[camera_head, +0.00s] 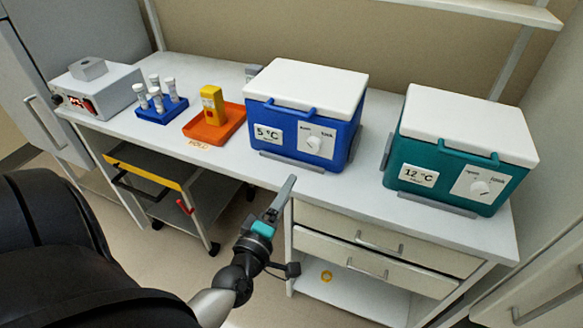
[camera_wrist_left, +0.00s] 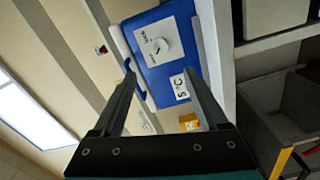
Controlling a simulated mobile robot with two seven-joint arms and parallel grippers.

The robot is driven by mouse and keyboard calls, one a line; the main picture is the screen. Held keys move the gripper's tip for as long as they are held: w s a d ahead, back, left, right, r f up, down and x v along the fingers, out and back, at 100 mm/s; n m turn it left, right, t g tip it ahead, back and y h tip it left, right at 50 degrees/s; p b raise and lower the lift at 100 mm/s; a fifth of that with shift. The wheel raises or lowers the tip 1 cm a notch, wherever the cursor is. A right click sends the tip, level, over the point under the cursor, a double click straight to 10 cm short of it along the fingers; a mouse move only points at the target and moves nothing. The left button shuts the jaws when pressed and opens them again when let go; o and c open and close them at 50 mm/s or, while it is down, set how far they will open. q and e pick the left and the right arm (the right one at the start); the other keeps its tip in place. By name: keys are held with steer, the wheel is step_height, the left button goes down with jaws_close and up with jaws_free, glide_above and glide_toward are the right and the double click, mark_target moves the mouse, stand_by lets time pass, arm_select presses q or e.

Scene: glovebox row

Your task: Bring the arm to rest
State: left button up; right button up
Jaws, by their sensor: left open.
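My left gripper (camera_head: 280,200) is in front of the bench edge, below the blue cooler, with its fingers pointing up. In the left wrist view the two fingers of my left gripper (camera_wrist_left: 158,85) stand apart with nothing between them. The blue cooler (camera_wrist_left: 172,60) shows beyond the fingers there, tilted in the picture. My right gripper is not in view.
On the bench (camera_head: 240,170) stand a blue 5 °C cooler (camera_head: 290,135), a teal 12 °C cooler (camera_head: 440,180), an orange tray (camera_head: 230,125) with a yellow block (camera_head: 212,105), a blue tube rack (camera_head: 160,113) and a grey device (camera_head: 100,90). A cart (camera_head: 160,195) stands below.

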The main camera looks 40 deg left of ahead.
arm_select(q)
steer(key=shift+f, duration=0.1)
steer(key=s+d+f+m+g+h+b, duration=0.1)
steer(key=s+d+f+m+g+h, duration=0.2)
steer(key=f, duration=0.7)
steer(key=s+d+f+m+g+b, duration=0.1)
steer(key=s+d+f+m+g, duration=0.2)
steer(key=f, duration=0.8)
steer(key=s+d+f+m+g+h+b, duration=0.15)
steer(key=s+f+m, duration=0.3)
steer(key=f, duration=0.55)
steer(key=s+d+f+m+g, duration=0.1)
steer(key=s+f+m+g, duration=0.3)
steer(key=s+f, duration=0.3)
steer(key=s+d+f+m+g+b, duration=0.1)
steer(key=s+f+m+g, duration=0.4)
steer(key=s, duration=1)
step_height(320, 180, down, 3)
steer(key=shift+s+m, duration=0.35)
steer(key=shift+m, duration=0.1)
